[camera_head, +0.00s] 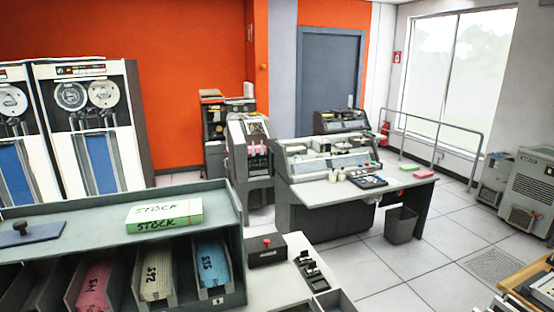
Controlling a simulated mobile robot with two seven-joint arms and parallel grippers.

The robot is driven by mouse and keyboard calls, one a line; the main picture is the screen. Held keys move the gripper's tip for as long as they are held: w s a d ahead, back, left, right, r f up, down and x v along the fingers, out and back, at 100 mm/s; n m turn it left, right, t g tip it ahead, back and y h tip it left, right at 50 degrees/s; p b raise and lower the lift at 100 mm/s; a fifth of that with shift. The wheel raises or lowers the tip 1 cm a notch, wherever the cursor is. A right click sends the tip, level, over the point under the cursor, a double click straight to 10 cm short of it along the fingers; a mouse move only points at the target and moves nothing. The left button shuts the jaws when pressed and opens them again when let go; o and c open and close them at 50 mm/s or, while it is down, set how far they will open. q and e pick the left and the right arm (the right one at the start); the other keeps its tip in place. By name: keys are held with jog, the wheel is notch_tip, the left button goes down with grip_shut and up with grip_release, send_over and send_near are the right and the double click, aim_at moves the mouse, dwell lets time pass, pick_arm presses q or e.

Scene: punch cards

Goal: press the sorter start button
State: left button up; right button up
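A grey-green pocketed unit (215,201), which may be the sorter, fills the lower left foreground. A dark box (262,257) with a small red button (267,242) on top sits at its right end; I cannot read any label that says it is the start button. Nothing touches the button. The pockets hold a pink deck (93,287), a cream deck (156,275) and a blue deck (211,265). Neither of my grippers shows in the head view.
A pale green card block marked STOCK (165,213) lies on the unit's top, with a dark stamp pad (30,233) at left. A black device (310,272) stands right of the red button.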

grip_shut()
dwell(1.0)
